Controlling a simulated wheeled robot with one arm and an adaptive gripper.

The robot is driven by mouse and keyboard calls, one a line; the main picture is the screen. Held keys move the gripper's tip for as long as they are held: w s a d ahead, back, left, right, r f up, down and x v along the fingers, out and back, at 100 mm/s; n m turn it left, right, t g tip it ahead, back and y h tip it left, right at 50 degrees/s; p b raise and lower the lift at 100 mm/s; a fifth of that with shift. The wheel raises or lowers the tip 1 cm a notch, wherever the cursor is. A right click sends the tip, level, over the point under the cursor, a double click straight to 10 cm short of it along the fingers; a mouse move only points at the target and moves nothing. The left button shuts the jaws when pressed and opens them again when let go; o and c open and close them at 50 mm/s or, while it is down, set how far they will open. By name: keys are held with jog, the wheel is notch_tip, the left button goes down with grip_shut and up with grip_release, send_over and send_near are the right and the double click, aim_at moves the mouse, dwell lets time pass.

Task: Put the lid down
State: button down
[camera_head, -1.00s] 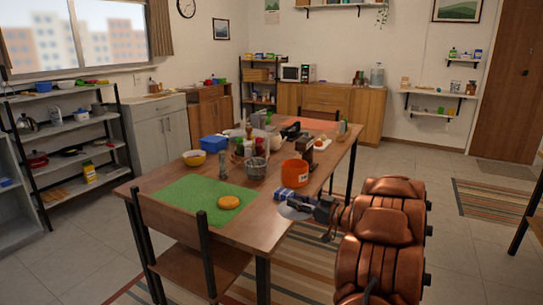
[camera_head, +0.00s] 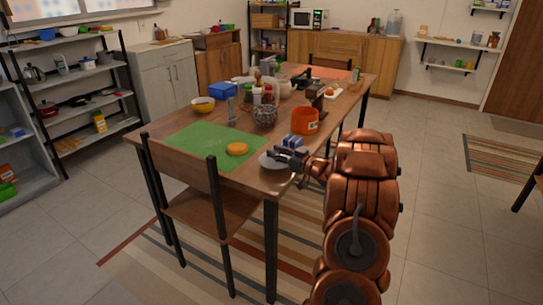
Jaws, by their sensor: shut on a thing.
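My gripper (camera_head: 287,155) is at the right front part of the wooden table, shut on a pale, round, flat lid (camera_head: 270,162). The lid lies roughly level, close to the table's right edge; whether it touches the tabletop or hangs just above it, I cannot tell. The gripper's fingers partly cover its far side. The wooden table (camera_head: 258,183) has bare wood around the lid.
A blue and white box (camera_head: 292,141) stands right behind my gripper, with an orange pot (camera_head: 305,121) beyond it. A green mat (camera_head: 195,147) with an orange-yellow round thing (camera_head: 237,149) lies to the left. A chair (camera_head: 190,190) stands at the front.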

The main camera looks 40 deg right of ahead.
jog(key=shift+w+a+f, duration=0.2)
jog(key=shift+w+f, duration=0.7)
jog(key=shift+w, duration=0.3)
jog(key=shift+f, duration=0.15)
jog(key=c, duration=0.9)
grip_release()
jog(key=shift+o, duration=0.2)
jog(key=shift+s+d, duration=0.1)
jog(key=shift+s, duration=0.2)
jog(key=s+d, duration=0.1)
jog(key=s, duration=1)
jog(key=shift+s+d, duration=0.2)
jog(key=shift+d, duration=0.15)
